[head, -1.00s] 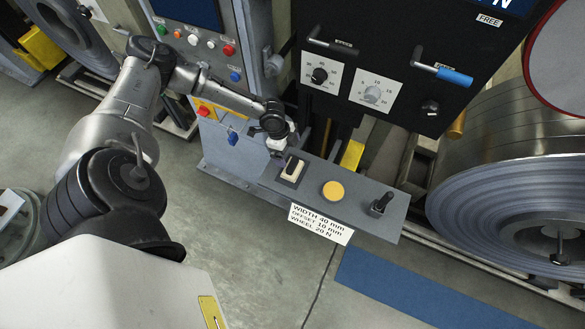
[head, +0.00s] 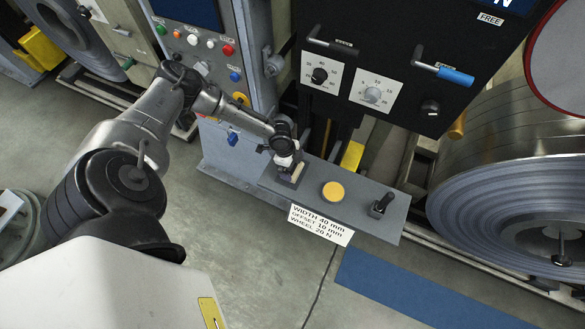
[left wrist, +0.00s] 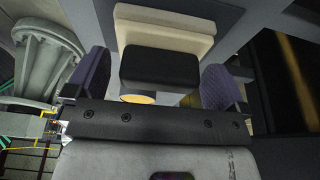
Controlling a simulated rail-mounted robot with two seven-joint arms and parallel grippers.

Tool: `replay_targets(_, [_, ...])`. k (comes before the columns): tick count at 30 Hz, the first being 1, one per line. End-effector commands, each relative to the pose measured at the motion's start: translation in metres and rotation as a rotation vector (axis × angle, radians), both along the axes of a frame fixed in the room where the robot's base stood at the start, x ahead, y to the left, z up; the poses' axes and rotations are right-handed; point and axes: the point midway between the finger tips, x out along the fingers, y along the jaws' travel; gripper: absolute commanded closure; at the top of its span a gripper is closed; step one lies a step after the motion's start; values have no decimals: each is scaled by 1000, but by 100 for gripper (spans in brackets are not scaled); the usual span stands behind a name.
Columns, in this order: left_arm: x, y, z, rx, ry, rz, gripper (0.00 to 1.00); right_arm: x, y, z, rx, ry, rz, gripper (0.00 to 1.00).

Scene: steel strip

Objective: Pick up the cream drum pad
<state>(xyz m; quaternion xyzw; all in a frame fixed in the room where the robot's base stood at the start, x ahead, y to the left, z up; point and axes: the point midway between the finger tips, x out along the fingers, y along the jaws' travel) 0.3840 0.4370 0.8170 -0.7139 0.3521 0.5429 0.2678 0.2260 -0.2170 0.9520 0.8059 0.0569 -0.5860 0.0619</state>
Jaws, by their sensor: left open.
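The cream drum pad (left wrist: 165,28) has a black block (left wrist: 160,67) on it and sits on the grey shelf (head: 360,211). In the left wrist view it lies ahead of and between the two purple-grey fingers of my left gripper (left wrist: 156,80), which are apart. I cannot tell whether either finger touches it. In the head view my left gripper (head: 286,160) is over the pad's place at the shelf's left end and hides most of it. My right gripper is not in view.
A yellow disc (head: 333,191) and a black lever (head: 382,205) stand to the right on the shelf. A white label (head: 320,224) is on its front edge. The control panel (head: 210,50) rises behind my left arm. A steel coil (head: 510,160) stands at right.

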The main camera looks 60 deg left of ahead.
Motion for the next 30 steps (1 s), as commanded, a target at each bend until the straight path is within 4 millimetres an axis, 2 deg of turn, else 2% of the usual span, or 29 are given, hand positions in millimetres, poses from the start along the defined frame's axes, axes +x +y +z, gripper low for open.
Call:
replay_targets(6, [0, 0, 0, 0, 0, 0, 2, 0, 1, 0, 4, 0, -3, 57])
replay_targets(21, [0, 0, 0, 0, 0, 0, 50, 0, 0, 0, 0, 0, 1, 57])
replay_targets(30, [0, 1, 2, 1, -1, 0, 51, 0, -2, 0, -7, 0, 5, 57])
